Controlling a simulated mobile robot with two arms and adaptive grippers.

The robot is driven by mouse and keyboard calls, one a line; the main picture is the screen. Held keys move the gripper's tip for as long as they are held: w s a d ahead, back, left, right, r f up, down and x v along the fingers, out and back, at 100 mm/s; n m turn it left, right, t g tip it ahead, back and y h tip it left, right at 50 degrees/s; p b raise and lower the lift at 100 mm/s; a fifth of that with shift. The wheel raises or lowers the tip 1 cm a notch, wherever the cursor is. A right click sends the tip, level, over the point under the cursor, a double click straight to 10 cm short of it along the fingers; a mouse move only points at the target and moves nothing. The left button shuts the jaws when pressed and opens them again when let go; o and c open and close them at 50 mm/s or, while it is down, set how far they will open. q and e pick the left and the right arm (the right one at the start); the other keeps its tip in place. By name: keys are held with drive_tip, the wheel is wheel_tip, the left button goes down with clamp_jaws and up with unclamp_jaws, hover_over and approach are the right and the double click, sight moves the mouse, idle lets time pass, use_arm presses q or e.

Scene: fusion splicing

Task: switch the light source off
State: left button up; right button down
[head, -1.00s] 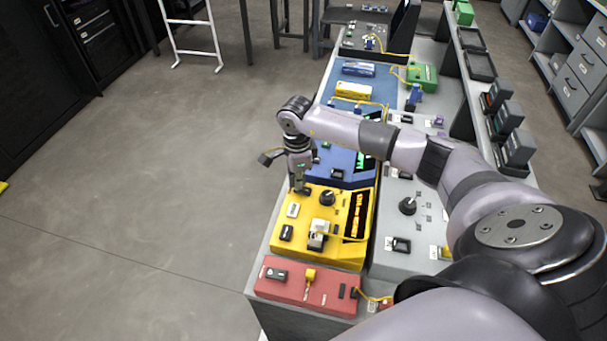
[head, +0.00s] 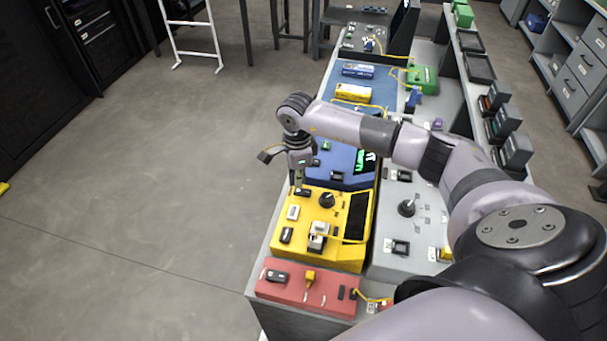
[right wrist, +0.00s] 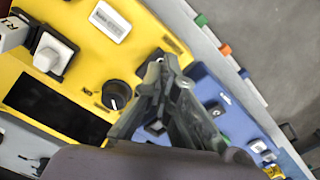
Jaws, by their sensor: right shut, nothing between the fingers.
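The yellow bench unit (head: 283,246) stands near the front end of the bench. Its display (head: 356,215) is dark, and it is also dark in the right wrist view (right wrist: 58,105). A black round knob (head: 327,200) sits on its top panel; it also shows in the right wrist view (right wrist: 116,94). My right gripper (head: 299,187) is shut and empty, pointing down at the far left corner of the yellow unit. In the right wrist view its fingertips (right wrist: 160,62) hide the panel spot beneath, so contact cannot be told. My left gripper is not in view.
A blue unit (head: 341,160) with a green lit display lies just beyond the yellow one. A red unit (head: 305,290) is in front, and a grey unit (head: 385,259) with a knob is at the right. Open floor lies left of the bench.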

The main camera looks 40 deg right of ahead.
sight(298, 191)
drive_tip(key=shift+r+p, duration=1)
drive_tip(key=shift+r, duration=1.2)
drive_tip(key=shift+f, duration=0.1)
